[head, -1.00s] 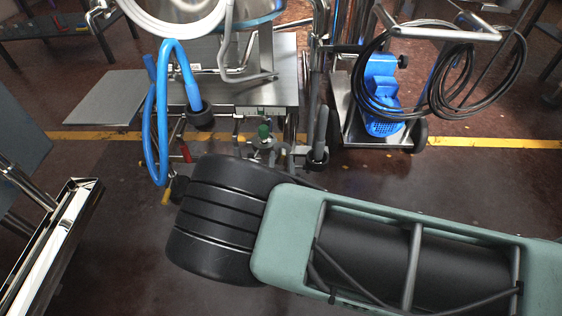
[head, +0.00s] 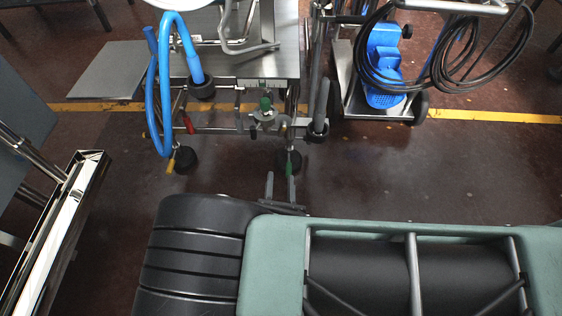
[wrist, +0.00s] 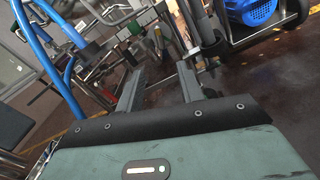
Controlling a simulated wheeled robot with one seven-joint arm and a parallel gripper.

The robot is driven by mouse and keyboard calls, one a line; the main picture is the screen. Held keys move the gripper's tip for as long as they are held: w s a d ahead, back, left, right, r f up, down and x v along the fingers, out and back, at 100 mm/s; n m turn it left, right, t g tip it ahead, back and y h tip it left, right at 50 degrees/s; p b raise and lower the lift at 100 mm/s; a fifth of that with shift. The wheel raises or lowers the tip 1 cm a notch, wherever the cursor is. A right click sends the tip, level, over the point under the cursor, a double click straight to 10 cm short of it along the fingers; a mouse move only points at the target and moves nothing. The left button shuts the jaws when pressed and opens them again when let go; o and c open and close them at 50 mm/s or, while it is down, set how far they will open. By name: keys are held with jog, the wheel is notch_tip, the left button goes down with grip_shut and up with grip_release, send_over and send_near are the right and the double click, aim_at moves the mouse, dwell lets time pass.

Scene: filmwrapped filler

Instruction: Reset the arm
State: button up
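My gripper (head: 280,188) shows just beyond my arm in the head view, its two grey fingers pointing away from me. The fingers stand apart with nothing between them. The wrist view also shows my gripper (wrist: 160,92) open and empty, in front of the steel machine's lower frame. My green and black arm fills the lower right of the head view and hides the floor under it.
A steel filling machine (head: 262,62) with a blue hose (head: 153,90) stands ahead. A cart with a blue pump (head: 385,62) and coiled black cable is at its right. A steel trough (head: 62,225) is at left. Dark floor (head: 450,165) is clear at right.

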jog(key=shift+s, duration=0.9)
jog(key=w+a+r+m+g+y, duration=0.1)
jog(key=w+a+r+m+g, duration=0.3)
jog(key=m+g, duration=0.5)
jog(key=s+a+r+m+g+y, duration=0.2)
jog(key=s+r+m+g+y, duration=0.2)
jog(key=r+m, duration=0.45)
jog(key=s+d+r+m+g+h, duration=0.25)
jog(key=s+d+r, duration=0.25)
jog(key=d+r, duration=0.4)
jog(key=s+d+r+m+g+h, duration=0.3)
jog(key=s+d+r, duration=0.35)
jog(key=d, duration=0.55)
notch_tip(320, 180, up, 30)
jog(key=m+y+p, duration=0.1)
jog(key=p, duration=2.8)
jog(key=shift+w+a+y+p, duration=0.35)
jog(key=shift+w+a+p, duration=0.05)
jog(key=shift+w, duration=0.05)
